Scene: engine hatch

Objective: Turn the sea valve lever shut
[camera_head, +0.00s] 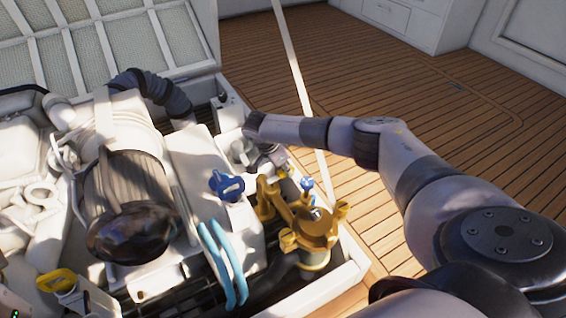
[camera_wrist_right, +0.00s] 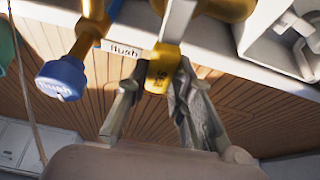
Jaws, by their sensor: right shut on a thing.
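The sea valve lever has a yellow end with dark lettering (camera_wrist_right: 162,70) and a grey metal bar above it in the right wrist view. My right gripper (camera_wrist_right: 160,82) is shut on this yellow end, one finger on each side. In the head view my right gripper (camera_head: 262,160) reaches in from the right, over the brass fittings. The lever is mostly hidden there by the gripper and fittings. A brass strainer body (camera_head: 312,225) stands just in front of the gripper. My left gripper is not in view.
A blue knob (camera_head: 226,185) and a smaller blue handle (camera_head: 307,184) sit close to the gripper. A blue knob (camera_wrist_right: 62,79) beside a "flush" label (camera_wrist_right: 122,50) shows in the wrist view. Light blue hoses (camera_head: 222,262) and the engine fill the left. The wooden deck (camera_head: 430,110) is clear.

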